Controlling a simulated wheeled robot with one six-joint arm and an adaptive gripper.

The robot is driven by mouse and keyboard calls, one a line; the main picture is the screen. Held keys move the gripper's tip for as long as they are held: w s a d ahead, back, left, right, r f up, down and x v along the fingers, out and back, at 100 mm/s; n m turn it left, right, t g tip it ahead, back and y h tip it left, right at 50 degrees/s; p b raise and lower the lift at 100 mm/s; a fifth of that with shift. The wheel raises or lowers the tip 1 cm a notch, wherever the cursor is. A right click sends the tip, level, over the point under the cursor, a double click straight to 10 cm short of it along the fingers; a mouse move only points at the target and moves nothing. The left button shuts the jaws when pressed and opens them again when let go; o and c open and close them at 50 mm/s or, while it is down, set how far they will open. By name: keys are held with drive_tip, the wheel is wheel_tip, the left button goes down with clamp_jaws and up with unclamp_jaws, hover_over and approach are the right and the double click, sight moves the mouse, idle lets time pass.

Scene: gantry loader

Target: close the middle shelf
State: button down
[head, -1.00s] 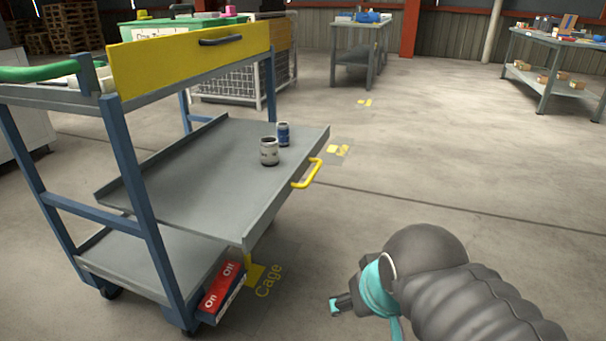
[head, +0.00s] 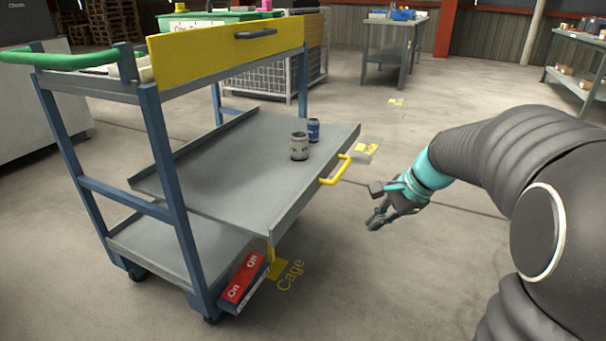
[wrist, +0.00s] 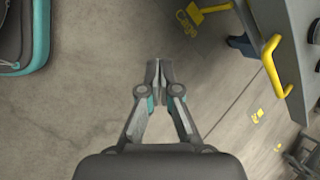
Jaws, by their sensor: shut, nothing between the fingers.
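The middle shelf (head: 235,170) is a grey tray on the blue-framed cart, slid out to the right past the cart's posts. A yellow handle (head: 337,172) is on its outer front edge. A grey can (head: 298,147) and a blue can (head: 313,130) stand upright on it. My gripper (head: 376,207) is to the right of the handle, apart from it, with its fingers closed together and empty. In the wrist view my gripper (wrist: 159,68) points at the floor area, and the yellow handle (wrist: 272,65) is at the right.
The cart has a yellow upper panel (head: 225,50) with a dark handle, a green push bar (head: 55,57) and a lower shelf (head: 160,245). A red On/Off box (head: 243,281) is by its lower corner. Floor to the right is open; tables (head: 393,45) stand behind.

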drive_tip(key=w+a+r+m+t+y, duration=0.25)
drive_tip(key=w+r+m, duration=0.4)
drive_tip(key=m, duration=0.35)
drive_tip(key=b, duration=0.3)
approach(303, 197)
drive_tip(key=shift+g+y, duration=0.45)
drive_tip(key=f, duration=0.1)
drive_tip(key=w+a+f, duration=0.1)
drive_tip(key=f, duration=0.1)
drive_tip(key=w+a+f, duration=0.1)
drive_tip(key=shift+w+a+f, duration=0.1)
drive_tip(key=shift+f, duration=0.1)
drive_tip(key=shift+w+a, duration=0.4)
drive_tip(key=shift+a, duration=0.2)
drive_tip(key=shift+r, duration=0.1)
